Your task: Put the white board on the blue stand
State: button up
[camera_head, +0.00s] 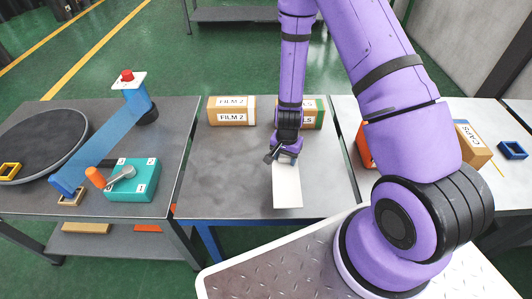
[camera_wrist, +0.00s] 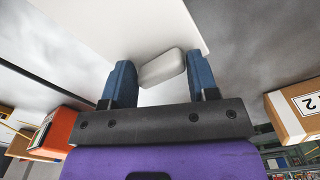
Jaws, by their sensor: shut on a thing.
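The white board (camera_head: 287,190) is a flat pale plate under my gripper (camera_head: 283,156) at the middle table; I cannot tell whether it touches the table. The white board fills the upper middle of the wrist view (camera_wrist: 120,22). My gripper's blue fingers (camera_wrist: 161,72) are shut on a pale rounded block at the board, which looks like its handle. A small blue square frame (camera_head: 512,150) lies on the right table. A blue post (camera_head: 134,102) on the left table bears a white plate with a red knob. I cannot tell which is the blue stand.
FILM 2 boxes (camera_head: 231,110) stand at the middle table's back left, with another box (camera_head: 313,112) beside my arm. A teal box with a lever (camera_head: 132,186) and a dark turntable (camera_head: 42,140) are on the left table. A CAPS box (camera_head: 471,145) is at right.

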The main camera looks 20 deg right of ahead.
jog(key=w+a, duration=0.1)
jog(key=w, duration=0.1)
jog(key=w+a, duration=0.1)
jog(key=w, duration=0.1)
jog(key=w+a, duration=0.2)
jog(key=w, duration=0.1)
jog(key=shift+f, duration=2.15)
jog(key=o, duration=0.9)
jog(key=shift+f, duration=0.1)
